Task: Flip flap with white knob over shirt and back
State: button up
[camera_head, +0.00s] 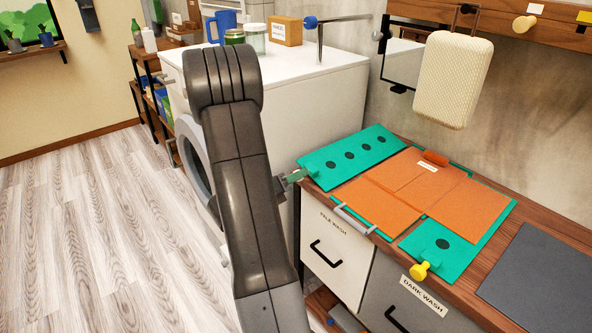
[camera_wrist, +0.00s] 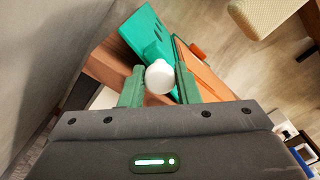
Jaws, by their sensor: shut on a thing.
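A folding board with teal flaps lies on the wooden counter, with an orange shirt (camera_head: 467,203) spread on it. The shirt also shows in the wrist view (camera_wrist: 208,82). The teal flap with several dark dots (camera_head: 350,154) lies flat at the board's far left; it also shows in the wrist view (camera_wrist: 143,32). The white knob (camera_wrist: 160,78) sits at its edge, between my green fingers. My gripper (camera_head: 294,176) is shut on this knob, at the counter's left edge. In the head view my arm and fingers hide the knob.
A near teal flap (camera_head: 440,250) has a yellow knob (camera_head: 422,270). A grey handle (camera_head: 354,219) and an orange knob (camera_head: 435,158) are at other board edges. A cream bag (camera_head: 454,80) hangs above. A white washer (camera_head: 318,75) stands left; a dark mat (camera_head: 540,280) lies right.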

jog(key=shift+f+n+p, duration=1.05)
jog(key=shift+n+p, duration=0.3)
jog(key=shift+n, duration=0.15)
jog(key=o, duration=0.9)
jog(key=shift+w, duration=0.1)
jog(key=v, duration=0.8)
jog(key=shift+p, duration=0.35)
